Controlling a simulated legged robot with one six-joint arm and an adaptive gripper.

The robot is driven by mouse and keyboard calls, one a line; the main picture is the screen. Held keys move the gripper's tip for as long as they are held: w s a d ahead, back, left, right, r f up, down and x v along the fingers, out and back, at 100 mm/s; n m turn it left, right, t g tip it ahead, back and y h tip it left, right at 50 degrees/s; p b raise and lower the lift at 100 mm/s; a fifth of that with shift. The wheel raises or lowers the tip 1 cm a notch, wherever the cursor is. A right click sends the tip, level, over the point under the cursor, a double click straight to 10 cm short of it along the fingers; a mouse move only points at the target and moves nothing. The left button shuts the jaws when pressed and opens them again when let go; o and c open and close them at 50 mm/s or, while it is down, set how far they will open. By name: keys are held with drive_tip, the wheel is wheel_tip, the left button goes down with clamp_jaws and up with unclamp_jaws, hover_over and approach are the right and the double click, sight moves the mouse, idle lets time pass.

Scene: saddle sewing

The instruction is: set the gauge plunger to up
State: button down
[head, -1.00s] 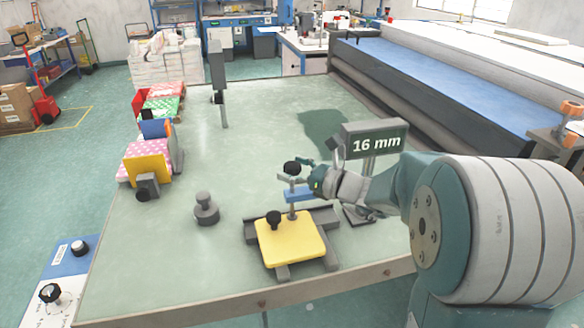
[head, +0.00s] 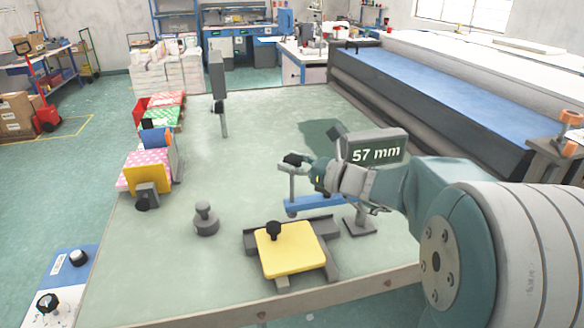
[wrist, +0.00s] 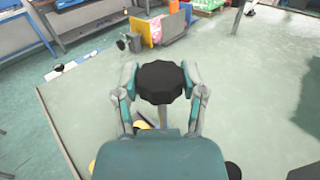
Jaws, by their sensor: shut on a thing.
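The gauge display (head: 376,153) reads 57 mm in the head view, on a grey post right of the plunger. The gauge plunger is a thin upright grey rod (head: 291,188) with a black knob (head: 292,159) on top. Its lower end stands beside a blue bar (head: 318,203), clear above the yellow plate (head: 289,250). My gripper (head: 304,162) is shut on the black knob, coming from the right. In the wrist view the knob (wrist: 160,82) sits between my two fingers, with the rod partly showing below it. My gripper's body hides the rest.
A dark grey weight-like piece (head: 206,219) stands left of the yellow plate, which carries its own black knob (head: 274,231). Coloured bundles (head: 147,172) line the table's left edge. A grey upright post (head: 218,90) stands farther back. The middle of the green table (head: 255,130) is clear.

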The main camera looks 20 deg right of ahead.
drive_tip(key=shift+r, duration=0.3)
drive_tip(key=shift+c, duration=1.4)
unclamp_jaws()
drive_tip(key=shift+o, duration=0.7)
drive_tip(key=shift+f, duration=0.1)
drive_tip(key=v, duration=1.2)
drive_tip(key=shift+a, duration=0.2)
